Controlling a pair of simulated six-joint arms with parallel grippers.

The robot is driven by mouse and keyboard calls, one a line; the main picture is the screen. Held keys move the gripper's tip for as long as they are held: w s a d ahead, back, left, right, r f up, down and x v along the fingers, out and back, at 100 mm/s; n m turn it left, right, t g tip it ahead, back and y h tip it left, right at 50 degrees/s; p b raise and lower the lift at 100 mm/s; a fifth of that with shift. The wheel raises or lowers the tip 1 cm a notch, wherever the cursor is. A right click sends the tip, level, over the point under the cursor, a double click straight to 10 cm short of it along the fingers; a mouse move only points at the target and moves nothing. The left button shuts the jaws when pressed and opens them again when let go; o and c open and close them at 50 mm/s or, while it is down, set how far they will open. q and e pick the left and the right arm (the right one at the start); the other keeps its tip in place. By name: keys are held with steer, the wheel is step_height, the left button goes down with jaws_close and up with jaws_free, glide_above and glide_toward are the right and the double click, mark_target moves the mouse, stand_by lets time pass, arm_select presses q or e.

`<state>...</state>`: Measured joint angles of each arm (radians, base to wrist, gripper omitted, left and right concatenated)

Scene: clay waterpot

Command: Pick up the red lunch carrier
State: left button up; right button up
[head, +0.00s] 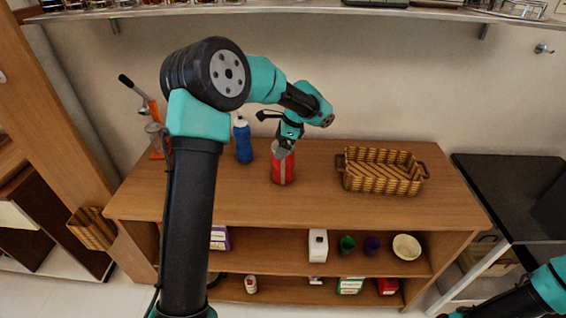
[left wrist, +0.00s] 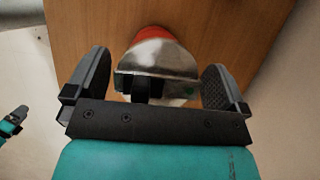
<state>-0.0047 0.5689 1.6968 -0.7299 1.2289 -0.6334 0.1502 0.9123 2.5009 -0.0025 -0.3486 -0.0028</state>
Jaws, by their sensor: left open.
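The red lunch carrier (head: 283,168) stands upright on the wooden counter (head: 225,196), with a silvery-grey top and a light band down its front. My left gripper (head: 287,137) is at its top, pointing down. In the left wrist view the carrier's metal top (left wrist: 157,55) and red body show between the two spread fingers of my left gripper (left wrist: 155,85), with a gap on each side. The gripper's dark body hides part of the top. Part of my right arm shows at the lower right of the head view, but its gripper is not visible.
A blue bottle (head: 243,141) stands just left of the carrier. An orange juicer-like tool (head: 155,112) stands at the counter's left end. A woven basket (head: 382,172) sits to the right. Counter in front of the carrier is clear. A shelf (head: 290,12) runs above.

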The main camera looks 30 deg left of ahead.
arm_select(q)
steer(key=shift+c, duration=0.3)
steer(key=shift+r, duration=0.1)
steer(key=c, duration=1.4)
steer(key=shift+r, duration=0.15)
steer(key=shift+r, duration=1.4)
steer(key=shift+s+d+r, duration=0.15)
steer(key=shift+r, duration=0.1)
steer(key=s+d, duration=0.2)
steer(key=s, duration=0.2)
steer(key=s+d+r, duration=0.1)
steer(key=s+d, duration=0.2)
steer(key=s, duration=0.2)
steer(key=s+d, duration=0.3)
steer(key=s, duration=0.1)
steer(key=shift+s+d+r, duration=0.1)
steer(key=shift+s+r, duration=0.05)
